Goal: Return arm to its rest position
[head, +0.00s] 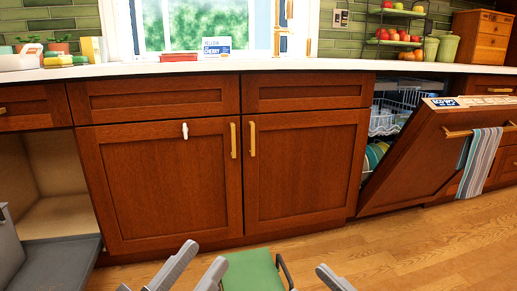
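My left gripper (204,256) shows at the bottom of the head view, left of centre. Its two grey fingers stand apart with nothing seen between them. It is in front of the lower cabinet doors and beside a green object on the floor. My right gripper (334,280) shows only as one grey finger at the bottom edge, right of the green object. The rest of it is out of the frame, so its opening cannot be told.
The green object (248,270) with a dark handle is at the bottom centre. The dishwasher door (420,150) hangs partly open at right, with a striped towel (481,162). A grey pull-out (60,262) is at lower left. Wood floor (420,245) is clear at lower right.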

